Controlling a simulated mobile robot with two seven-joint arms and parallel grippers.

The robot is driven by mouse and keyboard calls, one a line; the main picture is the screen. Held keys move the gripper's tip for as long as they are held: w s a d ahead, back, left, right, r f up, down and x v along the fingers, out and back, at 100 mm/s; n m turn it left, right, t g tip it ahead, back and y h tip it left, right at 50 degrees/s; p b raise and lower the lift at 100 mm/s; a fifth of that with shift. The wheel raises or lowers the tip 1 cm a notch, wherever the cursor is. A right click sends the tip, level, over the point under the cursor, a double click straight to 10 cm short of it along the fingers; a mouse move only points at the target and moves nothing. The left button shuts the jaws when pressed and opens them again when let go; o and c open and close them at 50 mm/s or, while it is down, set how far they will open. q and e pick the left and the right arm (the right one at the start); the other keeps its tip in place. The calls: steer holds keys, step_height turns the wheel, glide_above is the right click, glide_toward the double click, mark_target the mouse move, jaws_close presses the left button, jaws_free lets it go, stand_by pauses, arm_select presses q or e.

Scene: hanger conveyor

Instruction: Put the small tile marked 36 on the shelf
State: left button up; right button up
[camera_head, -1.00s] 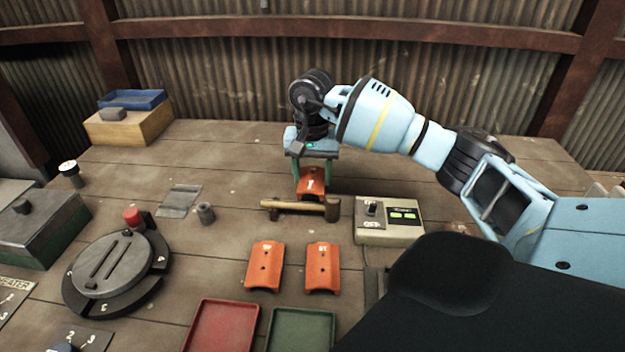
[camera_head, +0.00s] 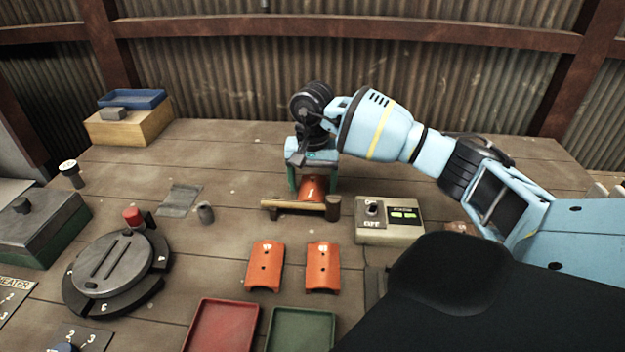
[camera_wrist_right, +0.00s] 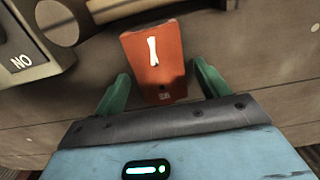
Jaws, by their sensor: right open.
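An orange tile (camera_head: 312,188) with a white mark like a 1 lies on the bench behind a wooden bar; it also shows in the right wrist view (camera_wrist_right: 155,62). My right gripper (camera_head: 311,183) is open over it. In the right wrist view my right gripper's green fingers (camera_wrist_right: 163,84) stand on either side of the tile's near end, with gaps. Two more orange tiles, one left (camera_head: 265,266) and one right (camera_head: 322,267), lie nearer; their small white marks are unreadable. I cannot make out a 36 or clearly identify the shelf. My left gripper is out of view.
The wooden bar (camera_head: 285,204) lies close in front of the tile. A switch box (camera_head: 388,222) stands right of it. A red tray (camera_head: 222,330) and green tray (camera_head: 300,330) are at the front. A round dial (camera_head: 112,265) is left.

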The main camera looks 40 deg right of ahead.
mark_target(312, 183)
steer(key=shift+r, duration=0.55)
step_height(312, 183, up, 11)
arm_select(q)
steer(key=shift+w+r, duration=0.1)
arm_select(e)
steer(key=shift+o, duration=0.5)
steer(key=shift+r, duration=0.1)
